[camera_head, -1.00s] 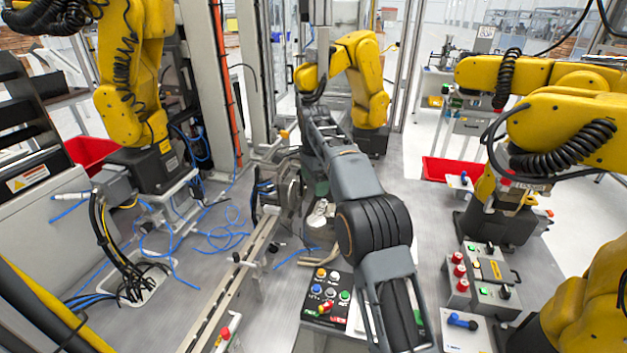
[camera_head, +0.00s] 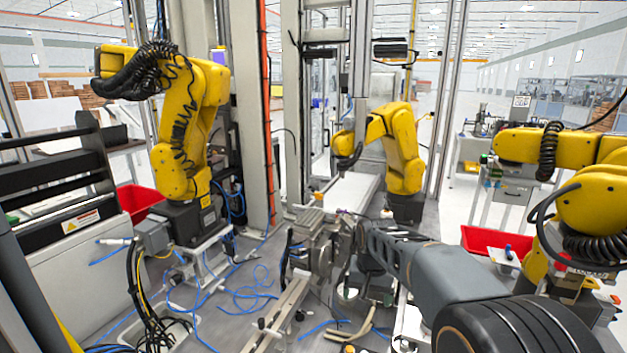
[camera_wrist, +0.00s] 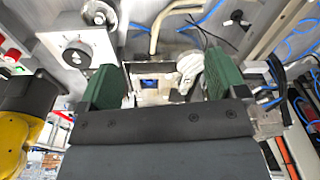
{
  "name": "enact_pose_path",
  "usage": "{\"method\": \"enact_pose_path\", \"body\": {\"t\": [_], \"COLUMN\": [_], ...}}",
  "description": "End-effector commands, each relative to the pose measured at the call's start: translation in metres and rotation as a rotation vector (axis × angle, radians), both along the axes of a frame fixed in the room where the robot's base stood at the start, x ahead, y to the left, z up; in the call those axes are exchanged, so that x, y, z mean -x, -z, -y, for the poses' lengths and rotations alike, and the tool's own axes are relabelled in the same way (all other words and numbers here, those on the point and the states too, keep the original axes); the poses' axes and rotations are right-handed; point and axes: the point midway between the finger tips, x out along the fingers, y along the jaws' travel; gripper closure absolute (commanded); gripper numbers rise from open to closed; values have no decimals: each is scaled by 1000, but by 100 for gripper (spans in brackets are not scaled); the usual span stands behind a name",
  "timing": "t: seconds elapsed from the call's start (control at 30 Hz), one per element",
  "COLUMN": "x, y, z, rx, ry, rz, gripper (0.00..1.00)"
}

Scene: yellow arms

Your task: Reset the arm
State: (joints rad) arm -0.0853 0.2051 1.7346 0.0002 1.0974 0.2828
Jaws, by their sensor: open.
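My arm (camera_head: 440,272) reaches in from the lower right of the head view towards the middle of the workstation. Its far end lies close to metal fixtures, and its fingers are hard to make out there. In the wrist view my gripper (camera_wrist: 160,82) shows two green finger pads, wide apart, with nothing held between them. Behind the gap is a metal block with a small dark blue window (camera_wrist: 152,84). A round whitish part (camera_wrist: 189,68) shows beside the right finger. Whether the fingers touch anything cannot be told.
Yellow robot arms stand at the left (camera_head: 190,120), the back (camera_head: 402,145) and the right (camera_head: 590,200). A rail (camera_head: 278,315) and loose blue hoses (camera_head: 250,295) lie left of my arm. Red bins stand at the left (camera_head: 138,200) and right (camera_head: 490,240). A white box with a knob (camera_wrist: 80,50) is near the left finger.

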Motion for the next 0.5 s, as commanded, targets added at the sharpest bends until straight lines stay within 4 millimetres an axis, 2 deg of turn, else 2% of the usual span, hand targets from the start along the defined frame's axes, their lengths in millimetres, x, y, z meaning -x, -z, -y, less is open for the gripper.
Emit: {"method": "enact_pose_path", "body": {"t": [0.03, 0.3, 0.5], "x": [21, 121, 176], "y": [-4, -2, 3], "z": [5, 24, 32], "rx": [4, 32, 43], "ry": [-43, -214, -217], "rz": [18, 113, 176], "gripper": [10, 10, 10]}}
